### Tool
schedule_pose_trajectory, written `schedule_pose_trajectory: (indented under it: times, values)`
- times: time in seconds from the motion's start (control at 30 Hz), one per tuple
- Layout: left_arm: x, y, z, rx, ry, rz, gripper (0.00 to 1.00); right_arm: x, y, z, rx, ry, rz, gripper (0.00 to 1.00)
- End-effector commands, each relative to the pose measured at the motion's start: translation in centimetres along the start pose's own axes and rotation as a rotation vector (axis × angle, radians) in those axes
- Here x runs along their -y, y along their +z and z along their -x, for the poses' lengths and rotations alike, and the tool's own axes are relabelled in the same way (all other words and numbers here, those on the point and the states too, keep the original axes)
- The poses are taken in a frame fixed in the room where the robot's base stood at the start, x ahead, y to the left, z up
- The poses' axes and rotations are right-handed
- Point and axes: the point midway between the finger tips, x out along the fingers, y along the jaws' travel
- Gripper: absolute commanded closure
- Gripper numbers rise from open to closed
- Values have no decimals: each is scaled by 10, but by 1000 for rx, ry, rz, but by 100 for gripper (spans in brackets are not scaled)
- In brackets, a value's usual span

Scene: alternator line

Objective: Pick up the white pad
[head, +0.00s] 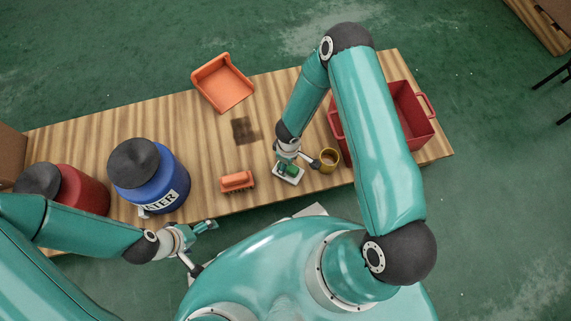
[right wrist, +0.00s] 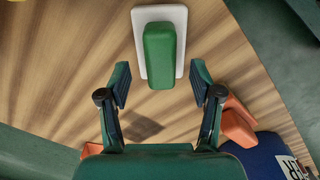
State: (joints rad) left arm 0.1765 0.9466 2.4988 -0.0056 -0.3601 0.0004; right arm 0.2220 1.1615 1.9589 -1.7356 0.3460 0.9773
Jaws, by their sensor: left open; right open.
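The white pad (head: 278,177) lies flat on the wooden table near its front edge, with a green block-shaped grip on top. In the right wrist view the white pad (right wrist: 142,18) is at the top centre, its green grip reaching down towards the fingertips. My right gripper (head: 290,158) is open above the pad; in the wrist view its fingers (right wrist: 160,84) are spread to either side of the green grip's near end, with gaps on both sides. My left gripper (head: 204,246) is open and empty off the table's front edge.
An orange brush (head: 236,181) lies left of the pad, and a yellow cup (head: 329,158) stands close on its right. A red crate (head: 408,112) is at the right, an orange dustpan (head: 222,84) at the back. Blue (head: 172,180) and red (head: 88,190) containers stand at the left.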

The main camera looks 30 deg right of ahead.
Motion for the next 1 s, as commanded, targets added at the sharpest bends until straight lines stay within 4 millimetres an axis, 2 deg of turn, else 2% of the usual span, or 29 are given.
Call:
schedule_pose_trajectory:
  times: [0.03, 0.13, 0.43, 0.8, 0.83, 1.0]
  values:
    - [2, 0, -5, 0, 0, 0, 0, 0, 0, -12, 1, -1, -1, 35]
    - [3, 0, -9, 0, 0, 0, 0, 0, 0, -24, 1, -1, 1, 35]
    - [3, 0, -9, 0, 0, 0, 0, 0, -1, -28, 0, 0, 1, 35]
    - [3, 0, -9, 0, 0, 0, 0, 0, -1, -28, 0, 0, 2, 97]
    - [3, 0, -9, 0, 0, 0, 0, 0, -1, -28, 0, 0, 2, 100]
    - [3, 0, -9, 0, 0, 0, 0, 0, -1, -28, 0, 0, 2, 100]
